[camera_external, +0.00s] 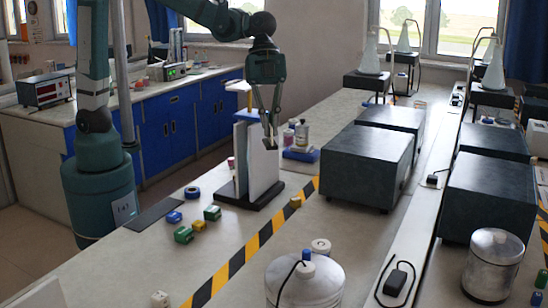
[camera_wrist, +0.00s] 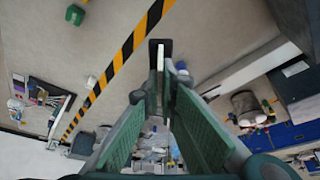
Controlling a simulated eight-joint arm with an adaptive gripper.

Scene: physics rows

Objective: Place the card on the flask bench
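White upright panels (camera_external: 264,172) stand on a black base on the near bench. One is probably the card, but I cannot tell card from stand. In the wrist view a thin pale edge (camera_wrist: 160,57) shows over the black base, beyond the fingers. My gripper (camera_external: 270,138) points down at the top of the right panel. In the wrist view its green fingers (camera_wrist: 156,90) are apart, with a narrow gap between them. I see no clear contact with the panel. The likely flask bench is a small black stand (camera_external: 367,82) holding a conical flask (camera_external: 371,55) at the back.
Large dark boxes (camera_external: 368,165) stand right of the panels. Small bottles (camera_external: 301,134) are just behind the panels, and small coloured blocks (camera_external: 212,213) lie left of them. Striped tape (camera_external: 250,246) crosses a mostly clear bench strip.

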